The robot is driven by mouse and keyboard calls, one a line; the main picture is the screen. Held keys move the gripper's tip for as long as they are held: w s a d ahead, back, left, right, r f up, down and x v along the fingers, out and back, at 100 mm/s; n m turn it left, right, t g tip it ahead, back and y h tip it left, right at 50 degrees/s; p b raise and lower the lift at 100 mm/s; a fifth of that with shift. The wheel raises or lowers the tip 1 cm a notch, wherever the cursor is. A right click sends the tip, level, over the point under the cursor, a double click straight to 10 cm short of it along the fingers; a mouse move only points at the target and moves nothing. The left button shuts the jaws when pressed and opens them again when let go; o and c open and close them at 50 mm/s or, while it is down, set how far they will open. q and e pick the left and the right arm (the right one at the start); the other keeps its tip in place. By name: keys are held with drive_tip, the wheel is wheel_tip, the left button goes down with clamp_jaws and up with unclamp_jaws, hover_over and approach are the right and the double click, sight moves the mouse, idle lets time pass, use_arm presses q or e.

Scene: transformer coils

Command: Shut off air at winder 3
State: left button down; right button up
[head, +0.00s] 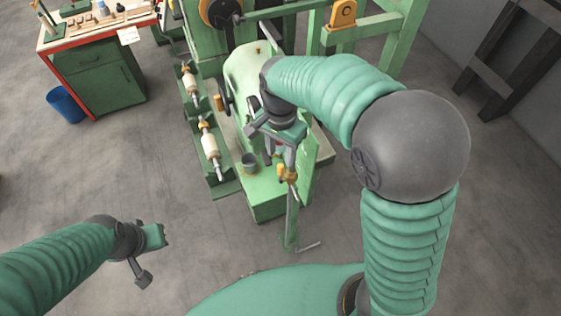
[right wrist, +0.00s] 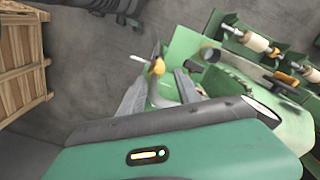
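A small yellow-orange valve part (head: 290,174) sits on a thin grey upright pipe (head: 291,222) at the near side of the green winder (head: 268,207). My right gripper (head: 281,151) hangs just above and beside the valve, pointing down. No winder number is readable. My left gripper (head: 155,238) is over bare floor at lower left; its fingers are unclear.
A grey cup (head: 249,163) stands on the winder's bed. Coil spools (head: 210,144) lie in a green rack to its left. A red-edged workbench (head: 95,65) and blue bucket (head: 66,104) are at upper left. A wooden crate (right wrist: 20,65) shows in the right wrist view. Lower-left floor is clear.

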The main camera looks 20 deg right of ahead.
sight(281, 165)
wheel_tip(281, 165, down, 7)
drive_tip(key=shift+r+p, duration=0.1)
drive_tip(key=shift+p, duration=0.35)
drive_tip(key=shift+c, duration=0.4)
clamp_jaws()
idle(0.7)
